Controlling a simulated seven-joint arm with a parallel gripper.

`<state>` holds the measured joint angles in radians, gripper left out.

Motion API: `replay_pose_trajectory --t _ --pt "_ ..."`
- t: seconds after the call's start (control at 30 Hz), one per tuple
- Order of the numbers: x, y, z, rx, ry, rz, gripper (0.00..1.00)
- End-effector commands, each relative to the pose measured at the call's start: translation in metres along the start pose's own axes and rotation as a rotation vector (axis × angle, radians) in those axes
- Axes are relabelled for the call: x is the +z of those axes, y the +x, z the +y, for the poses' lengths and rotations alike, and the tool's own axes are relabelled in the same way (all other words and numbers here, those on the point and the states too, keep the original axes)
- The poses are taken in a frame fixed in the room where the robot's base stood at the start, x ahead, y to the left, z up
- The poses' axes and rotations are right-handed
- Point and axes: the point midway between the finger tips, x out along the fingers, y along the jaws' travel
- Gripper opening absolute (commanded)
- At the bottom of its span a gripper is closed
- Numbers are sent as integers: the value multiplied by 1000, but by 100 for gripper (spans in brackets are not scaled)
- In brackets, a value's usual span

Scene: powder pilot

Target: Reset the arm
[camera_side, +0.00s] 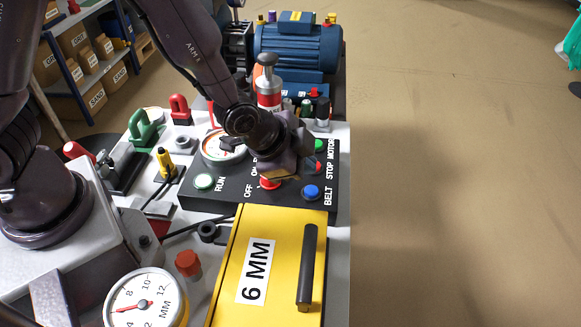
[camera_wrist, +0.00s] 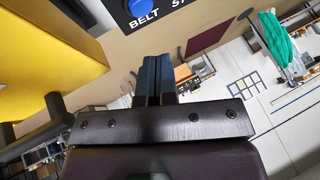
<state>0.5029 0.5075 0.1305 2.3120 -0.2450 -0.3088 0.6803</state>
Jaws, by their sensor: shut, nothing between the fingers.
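My gripper (camera_side: 270,172) is over the black control panel (camera_side: 232,193), near the red control between RUN and BELT. In the wrist view, my gripper (camera_wrist: 155,62) shows its two dark fingers together with nothing between them. My arm reaches in from the upper left of the side view and bends down toward the panel. Part of the panel's dial and lettering is hidden behind my gripper. I cannot tell from the side view whether the fingers touch the panel.
A yellow box (camera_side: 287,262) labelled 6 MM with a black handle stands in front of the panel. A blue motor (camera_side: 298,48) is behind.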

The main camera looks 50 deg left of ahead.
Motion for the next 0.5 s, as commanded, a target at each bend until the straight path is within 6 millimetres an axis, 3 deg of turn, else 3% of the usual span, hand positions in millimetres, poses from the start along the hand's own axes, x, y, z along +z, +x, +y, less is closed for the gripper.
replay_pose_trajectory --t 0.07,0.17,0.37,0.5 --pt "11 -8 12 75 -63 -76 0" --pt "18 -32 16 148 -168 -159 0" --pt "28 -101 2 219 -385 -288 0" --pt "40 -158 -14 213 -526 -348 0"
